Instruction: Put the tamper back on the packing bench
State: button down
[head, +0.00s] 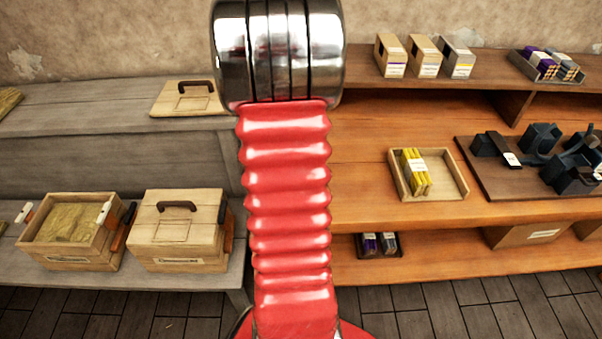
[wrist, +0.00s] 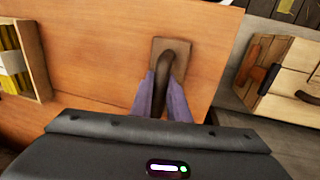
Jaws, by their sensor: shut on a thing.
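In the wrist view my gripper (wrist: 161,82) is shut on the dark curved handle of the tamper (wrist: 174,44), whose small brown wooden block shows beyond the fingers. The tamper is over the orange-brown packing bench (wrist: 90,55), near its right edge in that view. I cannot tell whether its base touches the bench top. In the head view the packing bench (head: 360,180) is on the right, and my red arm hides the gripper and the tamper.
A wooden tray of yellow packets (head: 449,186) stands on the bench, left of the tamper in the wrist view. A dark board with black fixtures (head: 500,180) is farther right. A grey bench (head: 70,125) on the left holds wooden boxes (head: 180,235) and a handled lid (head: 185,100).

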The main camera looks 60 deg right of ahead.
jog(key=c, duration=1.7)
grip_release()
jog(key=r, duration=0.4)
jog(key=w+r, duration=0.1)
jog(key=r, duration=0.3)
jog(key=w+a+r, duration=0.1)
jog(key=r, duration=0.3)
jog(key=shift+a, duration=0.1)
